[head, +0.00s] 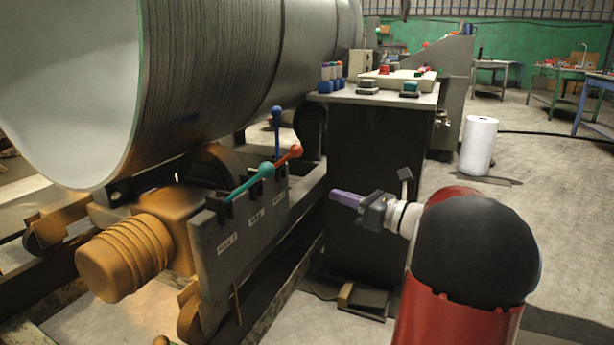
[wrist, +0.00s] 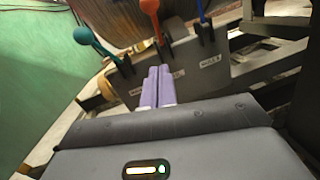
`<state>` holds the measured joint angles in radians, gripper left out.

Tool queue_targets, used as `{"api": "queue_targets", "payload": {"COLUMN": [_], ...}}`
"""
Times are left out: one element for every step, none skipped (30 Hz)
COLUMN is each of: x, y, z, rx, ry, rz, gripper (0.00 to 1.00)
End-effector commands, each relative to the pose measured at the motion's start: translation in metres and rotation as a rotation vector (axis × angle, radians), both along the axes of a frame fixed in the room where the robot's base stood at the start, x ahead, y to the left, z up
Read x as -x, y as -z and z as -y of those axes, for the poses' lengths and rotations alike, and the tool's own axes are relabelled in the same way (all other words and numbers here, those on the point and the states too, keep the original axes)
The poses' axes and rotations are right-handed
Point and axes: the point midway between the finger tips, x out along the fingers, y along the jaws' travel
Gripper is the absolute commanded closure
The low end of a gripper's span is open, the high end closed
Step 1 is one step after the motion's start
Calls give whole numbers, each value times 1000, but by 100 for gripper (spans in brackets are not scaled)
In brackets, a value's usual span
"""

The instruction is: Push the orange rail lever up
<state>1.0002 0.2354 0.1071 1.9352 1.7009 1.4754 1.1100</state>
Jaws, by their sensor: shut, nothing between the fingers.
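The orange rail lever (head: 285,157) is a rod with an orange ball, on a grey labelled panel (head: 240,232) below the large cylinder. In the head view it leans to the right, between a teal lever (head: 252,180) and a blue lever (head: 277,125). In the wrist view the orange lever (wrist: 153,15) stands between the teal lever (wrist: 92,40) at left and the blue lever at right. My gripper (head: 335,195) is shut and empty, to the right of the levers and apart from them. Its purple fingers (wrist: 157,85) point toward the panel in the wrist view.
A dark cabinet (head: 378,180) with coloured controls on top stands behind my gripper. A foot pedal (head: 363,300) lies on the floor at its base. The large cylinder (head: 220,65) hangs over the levers. A white roll (head: 478,146) stands at right on open floor.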

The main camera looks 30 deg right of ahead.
Motion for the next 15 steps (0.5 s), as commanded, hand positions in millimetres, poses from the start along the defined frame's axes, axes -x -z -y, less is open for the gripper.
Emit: {"api": "queue_targets", "payload": {"x": [-3,-6,-10,-14,-18,-24,-30,-35,-43,-49,-55,-62,-68,-73,-80], "y": [0,0,0,-1,-1,-1,-1,-2,-2,-3,-3,-4,-5,-5,-6], "z": [-2,-4,-7,-9,-11,-15,-19,-22,-26,-30,-33,-37,-41,-44,-48], "rx": [1,1,0,2,2,2,1,1,1,1,1,1,1,1,1], "ry": [-2,-3,-5,-4,-4,-5,-6,-7,-5,-6,-6,-6,-5,-5,-5], "rz": [1,1,2,2,2,2,1,2,1,2,1,1,1,1,1], "gripper": [100,100,100,100,100,100,100,100,100,100,100,100,100,100,100]}}
